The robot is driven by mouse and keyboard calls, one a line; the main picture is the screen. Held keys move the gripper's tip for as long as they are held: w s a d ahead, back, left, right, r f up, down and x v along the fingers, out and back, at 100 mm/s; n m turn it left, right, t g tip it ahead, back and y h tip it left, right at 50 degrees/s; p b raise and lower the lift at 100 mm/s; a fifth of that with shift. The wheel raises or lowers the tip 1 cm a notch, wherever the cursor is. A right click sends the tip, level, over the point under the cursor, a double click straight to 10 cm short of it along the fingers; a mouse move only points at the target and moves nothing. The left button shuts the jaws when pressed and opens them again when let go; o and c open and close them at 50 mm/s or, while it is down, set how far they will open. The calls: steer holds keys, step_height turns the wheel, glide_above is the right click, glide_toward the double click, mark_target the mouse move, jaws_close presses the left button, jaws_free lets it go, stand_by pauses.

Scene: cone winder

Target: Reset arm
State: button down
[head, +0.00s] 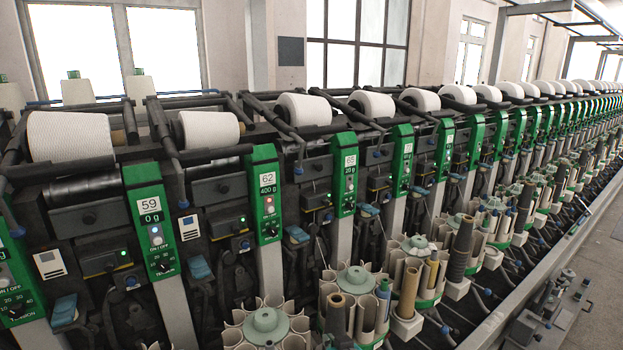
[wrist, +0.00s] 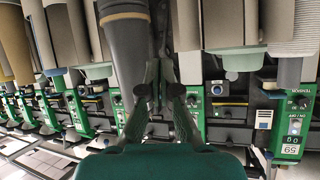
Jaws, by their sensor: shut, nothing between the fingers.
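My gripper (wrist: 161,78) shows in the wrist view, its two dark fingers reaching up from the green body at the bottom edge. It is shut and holds nothing. The picture in the wrist view is upside down, with the winder's green panels (wrist: 288,135) and its number labels inverted. A grey tube (wrist: 127,50) hangs in view just left of the fingers; I cannot tell whether they touch. My arm and gripper do not show in the head view.
In the head view, the cone winder's row of green control panels (head: 152,217) runs off to the right. White yarn cones (head: 70,137) sit along its top. Round bobbin holders (head: 266,325) with tubes stick out in front. Floor (head: 600,250) is open at the right.

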steer(key=s+d+f+m+t+h, duration=0.1)
steer(key=s+d+f, duration=0.25)
steer(key=s, duration=0.55)
steer(key=s+d+f, duration=0.3)
steer(key=s+f, duration=0.2)
steer(key=s, duration=0.5)
steer(key=s+d+f+m+t+h, duration=0.1)
steer(key=s+d+f, duration=0.3)
steer(key=s, duration=0.5)
steer(key=s+d+r, duration=0.1)
steer(key=s+r, duration=0.3)
steer(key=s, duration=0.4)
steer(key=s+d+r+h, duration=0.1)
steer(key=s+r, duration=0.3)
steer(key=s, duration=0.5)
steer(key=s+d+r+t, duration=0.1)
steer(key=s+r, duration=0.3)
steer(key=s, duration=0.5)
steer(key=shift+d+h, duration=0.25)
steer(key=shift+h, duration=0.05)
